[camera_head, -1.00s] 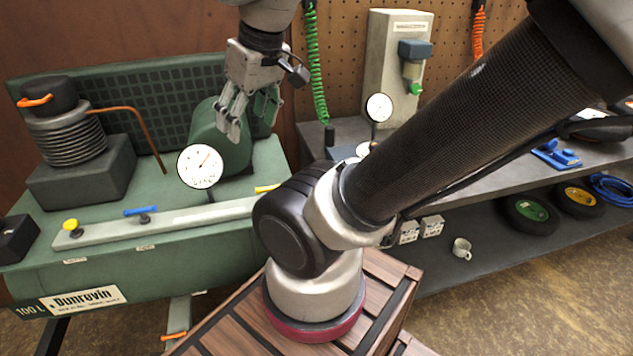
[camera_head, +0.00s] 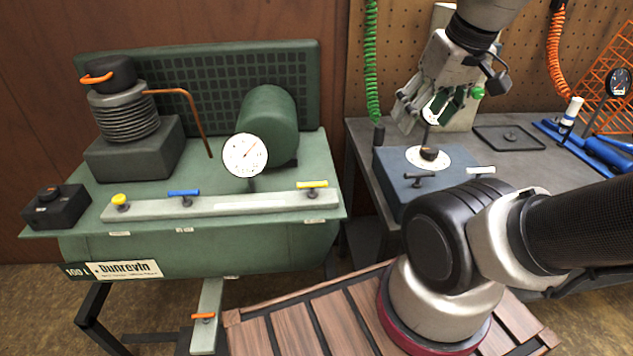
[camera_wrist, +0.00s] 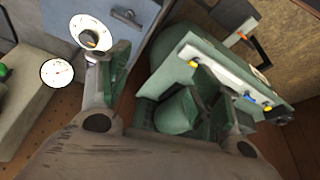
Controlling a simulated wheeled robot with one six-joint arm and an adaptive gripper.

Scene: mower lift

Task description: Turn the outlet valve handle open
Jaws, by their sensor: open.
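A green compressor (camera_head: 150,245) stands at left in the head view. Its front rail (camera_head: 225,206) carries a yellow knob (camera_head: 120,201), a blue handle (camera_head: 184,193) and a yellow handle (camera_head: 312,185). An orange handle (camera_head: 204,316) sits below the tank. A blue box (camera_head: 400,195) on the bench at right has a dark handle (camera_head: 420,177) and a white handle (camera_head: 481,170). The labels are too small to read, so I cannot tell which is the outlet valve. My gripper (camera_head: 428,117) is open and empty above the blue box; its fingers (camera_wrist: 165,72) are apart in the wrist view.
A round gauge (camera_head: 245,155) stands up behind the compressor rail. A black knob on a white dial (camera_head: 428,155) tops the blue box. A green coiled hose (camera_head: 372,70) hangs near my gripper. A dark tray (camera_head: 508,138) lies farther right on the bench.

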